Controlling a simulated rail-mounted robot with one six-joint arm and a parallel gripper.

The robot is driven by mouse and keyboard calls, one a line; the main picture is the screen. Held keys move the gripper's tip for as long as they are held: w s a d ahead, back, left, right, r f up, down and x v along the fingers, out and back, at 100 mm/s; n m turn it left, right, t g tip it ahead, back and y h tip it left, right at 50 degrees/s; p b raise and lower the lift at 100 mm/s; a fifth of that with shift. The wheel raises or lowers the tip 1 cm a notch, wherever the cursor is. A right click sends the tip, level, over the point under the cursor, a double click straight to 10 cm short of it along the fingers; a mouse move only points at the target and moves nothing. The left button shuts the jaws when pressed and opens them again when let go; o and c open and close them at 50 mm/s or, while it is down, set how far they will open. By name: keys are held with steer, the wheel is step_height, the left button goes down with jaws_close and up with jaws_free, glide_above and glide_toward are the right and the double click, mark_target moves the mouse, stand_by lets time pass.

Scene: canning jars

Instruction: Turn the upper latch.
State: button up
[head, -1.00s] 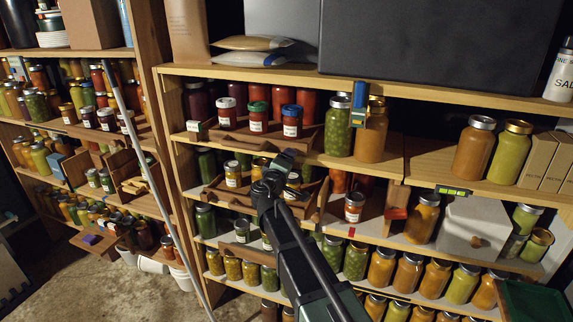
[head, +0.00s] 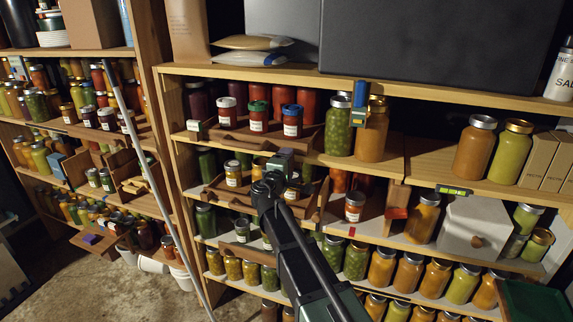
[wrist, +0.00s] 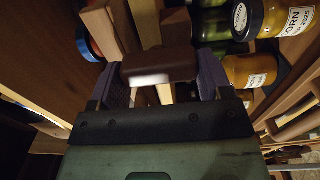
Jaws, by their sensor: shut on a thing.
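A brown latch (wrist: 160,65) with a rounded block shape and a pale patch on its lower side sits between my fingers in the wrist view. My gripper (wrist: 155,82) is shut on it, with one purple-grey finger at each side. In the head view my gripper (head: 279,164) is in front of the middle bay, just below the upper wooden tray (head: 230,140) and at the right part of the lower tray (head: 222,194). My gripper hides the latch there, so I cannot tell its angle from that view.
In the wrist view, a corn jar (wrist: 275,18) is close at the upper right.

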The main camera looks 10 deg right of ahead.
steer(key=o, duration=0.9)
steer(key=v, duration=1.1)
